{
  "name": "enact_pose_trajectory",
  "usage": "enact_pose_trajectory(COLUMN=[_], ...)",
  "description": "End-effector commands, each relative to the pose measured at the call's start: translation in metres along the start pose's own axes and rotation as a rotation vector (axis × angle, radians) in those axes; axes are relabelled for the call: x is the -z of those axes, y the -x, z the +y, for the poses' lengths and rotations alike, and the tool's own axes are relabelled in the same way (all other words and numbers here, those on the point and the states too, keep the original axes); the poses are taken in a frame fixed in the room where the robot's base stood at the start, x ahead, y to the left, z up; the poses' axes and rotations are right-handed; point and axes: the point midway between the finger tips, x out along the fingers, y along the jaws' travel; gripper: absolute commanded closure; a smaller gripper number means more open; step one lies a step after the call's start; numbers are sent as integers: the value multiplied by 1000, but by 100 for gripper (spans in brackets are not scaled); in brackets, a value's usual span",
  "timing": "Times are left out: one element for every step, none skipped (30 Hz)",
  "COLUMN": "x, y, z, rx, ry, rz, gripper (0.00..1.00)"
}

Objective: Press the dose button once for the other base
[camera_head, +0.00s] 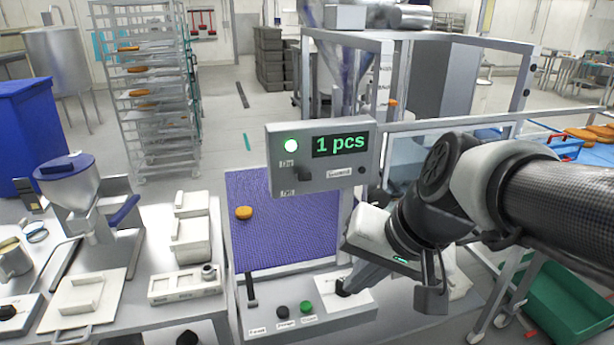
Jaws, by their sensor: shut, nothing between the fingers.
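A round orange-brown base (244,213) lies on the blue mesh belt (270,240), left of its middle. The front control panel (270,325) has a black button (282,311) and a green button (306,307). My gripper (346,287) is shut and empty, pointing down at the panel's right part. A dark button (341,290) on a white plate is at its fingertips, partly hidden. I cannot tell whether they touch or read its label.
A black lever (251,290) stands at the panel's left. A bench (130,300) with small devices is to the left. A rack (150,110) with more rounds stands behind. A green crate (570,300) is at the lower right. Orange rounds (590,133) lie at the far right.

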Motion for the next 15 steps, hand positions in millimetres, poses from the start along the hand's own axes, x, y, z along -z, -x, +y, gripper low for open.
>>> enact_pose_trajectory(x=[5,11,19,26,32,42,48,55,64,69,75,80,84,88,92], y=[-30,-44,-63,-76,-91,-110,-124,-137,-154,-167,-178,-192,-201,-209,-217], z=[-10,-18,-27,-34,-39,-44,-46,-48,-48,-48,-47,-45,-44,-42,-40], rx=[57,95,141,173,201,233,253,271,289,300,309,319,324,328,332], ry=[-110,-182,-282,-358,-434,-536,-610,-680,-769,-830,-887,-955,-999,-1039,-1082], rz=[-56,-82,-114,-134,-155,-176,-191,-203,-216,-223,-228,-235,-237,-238,-238], gripper=[100,100,100,100,100,100,100,100,100,100,100,100,100,100,100])
